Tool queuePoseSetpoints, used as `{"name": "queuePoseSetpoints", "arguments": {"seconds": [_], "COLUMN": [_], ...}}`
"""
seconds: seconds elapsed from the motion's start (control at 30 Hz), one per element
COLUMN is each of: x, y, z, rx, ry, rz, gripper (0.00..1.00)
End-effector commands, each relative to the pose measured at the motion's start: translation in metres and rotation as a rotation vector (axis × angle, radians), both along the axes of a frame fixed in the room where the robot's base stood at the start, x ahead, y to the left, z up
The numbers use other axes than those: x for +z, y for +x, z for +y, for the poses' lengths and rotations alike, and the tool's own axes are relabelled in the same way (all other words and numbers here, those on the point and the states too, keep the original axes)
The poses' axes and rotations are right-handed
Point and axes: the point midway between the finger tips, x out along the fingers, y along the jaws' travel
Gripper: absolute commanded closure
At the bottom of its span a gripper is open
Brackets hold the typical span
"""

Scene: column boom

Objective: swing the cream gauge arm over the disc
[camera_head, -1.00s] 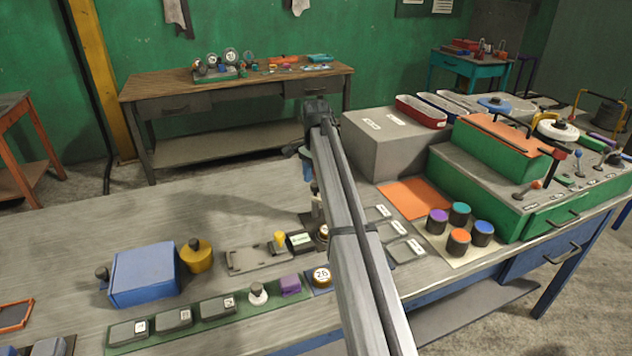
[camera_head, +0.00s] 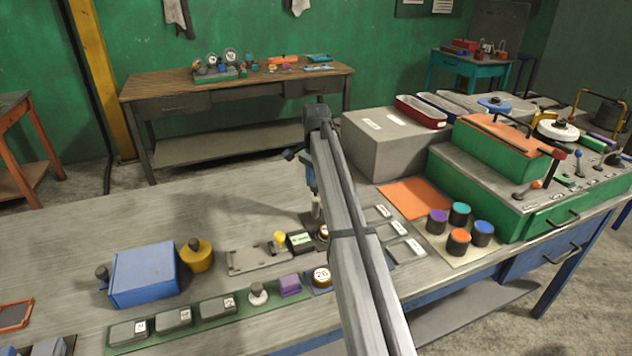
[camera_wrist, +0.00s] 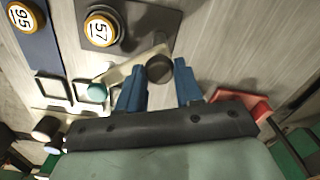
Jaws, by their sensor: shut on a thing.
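The cream gauge arm (camera_wrist: 122,70) is a pale flat strip in the wrist view, slanting beside the disc. A dark round knob (camera_wrist: 159,68) stands at its upper right part. My gripper (camera_wrist: 160,76) has its blue fingers on either side of this knob and is shut on it. The disc (camera_wrist: 100,30), white with an orange rim and the number 57, sits on a dark plate (camera_wrist: 150,24). The strip appears clear of the disc's face.
A red part (camera_wrist: 242,104) is right of my fingers. In the head view, a blue box (camera_head: 144,274), yellow knob (camera_head: 196,255) and grey box (camera_head: 388,145) stand around. The bench's back left is clear.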

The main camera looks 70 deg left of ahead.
Motion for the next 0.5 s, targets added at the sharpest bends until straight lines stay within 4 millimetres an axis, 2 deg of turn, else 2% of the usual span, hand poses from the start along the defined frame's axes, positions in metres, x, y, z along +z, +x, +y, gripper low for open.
{"name": "queuePoseSetpoints", "arguments": {"seconds": [0.03, 0.1, 0.5], "x": [0.0000, 0.0000, 0.0000], "y": [0.0001, 0.0001, 0.0001], "z": [-0.0003, -0.0004, -0.0006], "rx": [0.000, 0.000, -0.015], "ry": [-0.001, -0.001, -0.001], "rz": [0.000, 0.000, 0.000], "gripper": [0.93, 1.00, 1.00]}}
